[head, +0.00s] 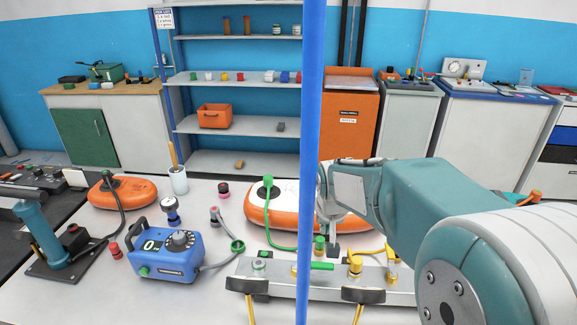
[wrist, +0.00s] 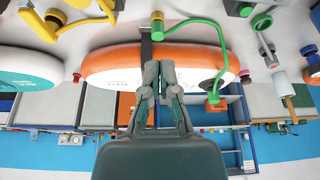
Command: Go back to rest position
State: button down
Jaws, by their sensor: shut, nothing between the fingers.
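My gripper (wrist: 159,68) shows in the middle of the wrist view, with its two fingers together and nothing between them. That view is upside down. Beyond the fingers lies an orange and white inflatable board (wrist: 110,65), with a green hose (wrist: 222,50) at its right side. In the head view my arm reaches in from the right, over the table. I cannot tell whether the gripper touches the board.
A blue pump box (head: 165,252), an orange case (head: 122,191) and a hand pump (head: 50,240) stand on the left of the table. A metal rail with valves (head: 280,272) lies in front. Shelves (head: 235,130) and cabinets (head: 405,118) line the wall.

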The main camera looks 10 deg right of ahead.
jog(key=s+r, duration=0.3)
jog(key=s, duration=0.8)
jog(key=s+a+r+n+t, duration=0.1)
jog(key=s+r, duration=0.2)
jog(key=s, duration=0.9)
jog(key=shift+s+a+r+n+t+y, duration=0.3)
